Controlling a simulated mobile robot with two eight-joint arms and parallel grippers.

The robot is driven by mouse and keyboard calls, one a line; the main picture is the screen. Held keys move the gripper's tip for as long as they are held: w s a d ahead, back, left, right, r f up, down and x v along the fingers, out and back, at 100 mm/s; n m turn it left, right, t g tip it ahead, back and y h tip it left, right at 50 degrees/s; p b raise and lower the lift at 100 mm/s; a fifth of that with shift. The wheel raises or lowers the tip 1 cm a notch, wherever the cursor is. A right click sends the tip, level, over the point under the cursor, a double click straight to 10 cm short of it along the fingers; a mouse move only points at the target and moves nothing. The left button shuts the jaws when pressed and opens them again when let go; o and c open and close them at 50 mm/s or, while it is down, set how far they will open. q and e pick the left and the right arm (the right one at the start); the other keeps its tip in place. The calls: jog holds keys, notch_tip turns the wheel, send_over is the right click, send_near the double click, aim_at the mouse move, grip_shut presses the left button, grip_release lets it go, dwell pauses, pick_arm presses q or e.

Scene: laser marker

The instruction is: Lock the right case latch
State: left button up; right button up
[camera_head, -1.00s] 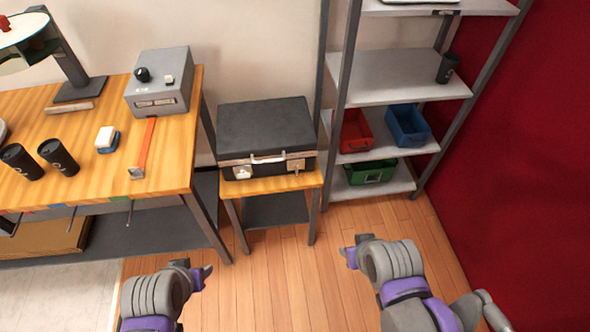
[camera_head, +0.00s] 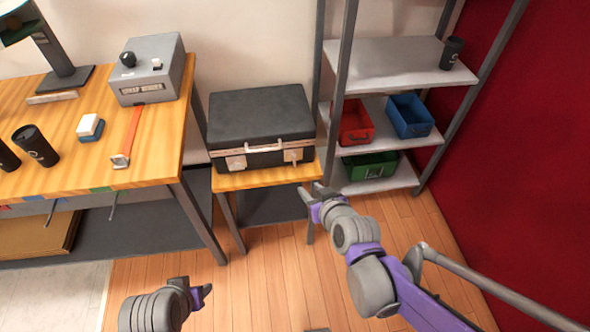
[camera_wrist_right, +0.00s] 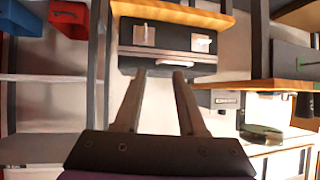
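A black hard case (camera_head: 262,115) stands closed on a small wooden stand. Its front has a pale handle (camera_head: 265,148), a left latch (camera_head: 236,162) and a right latch (camera_head: 292,156), both metallic. In the upside-down right wrist view the right latch (camera_wrist_right: 145,35) is at the left and the left latch (camera_wrist_right: 201,43) at the right; whether either is locked is unclear. My right gripper (camera_head: 311,192) is open and empty, below and in front of the right latch, not touching. In its wrist view the fingers (camera_wrist_right: 160,74) are apart. My left gripper (camera_head: 196,288) seems open and empty, low over the floor.
The stand (camera_head: 225,182) has legs beneath the case. A wooden workbench (camera_head: 160,150) with a grey control box (camera_head: 150,75) is at the left. A grey shelf rack (camera_head: 385,62) with red (camera_head: 355,128), blue (camera_head: 410,117) and green (camera_head: 370,166) bins is at the right. Open floor lies in front.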

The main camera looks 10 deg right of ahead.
jog(key=w+a+f+t+b, duration=0.2)
jog(key=w+f+t+b, duration=0.2)
jog(key=w+f+b, duration=0.35)
jog(key=m+t+h+b, duration=0.2)
jog(key=t, duration=0.1)
send_near(295, 159)
pick_arm(q)
notch_tip(295, 159, down, 13)
jog(key=shift+w+r+g, duration=0.2)
jog(key=shift+w+g, duration=0.05)
jog(key=shift+g, duration=0.05)
pick_arm(e)
jog(key=w, duration=0.9)
jog(key=shift+w+a+r, duration=0.15)
jog(key=shift+w+r, duration=0.05)
jog(key=shift+r, duration=0.1)
grip_shut()
